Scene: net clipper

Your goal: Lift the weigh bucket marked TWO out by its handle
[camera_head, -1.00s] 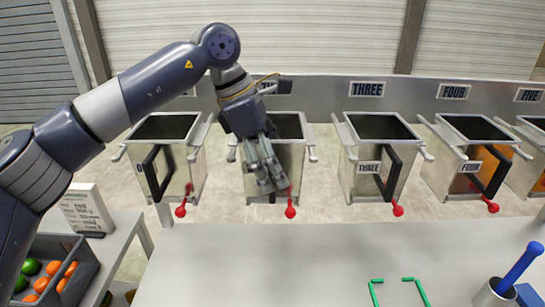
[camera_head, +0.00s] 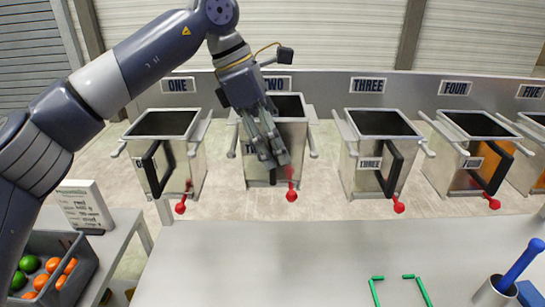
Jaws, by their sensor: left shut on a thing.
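The weigh bucket marked TWO (camera_head: 296,150) is a shiny metal box with an open top, below the TWO sign (camera_head: 277,84) in the head view. Its rim and base stand a little higher than those of the buckets beside it. My left gripper (camera_head: 277,160) is at its front face, fingers pointing down, shut on its dark handle. The fingers hide most of the handle and much of the front label. A red knob (camera_head: 292,196) hangs below the bucket's front. My right gripper is not in view.
Bucket ONE (camera_head: 190,165) is close on the left, bucket THREE (camera_head: 352,165) and bucket FOUR (camera_head: 445,170) on the right. A crate of fruit (camera_head: 85,275) is at lower left, a blue-handled tool (camera_head: 520,262) at lower right.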

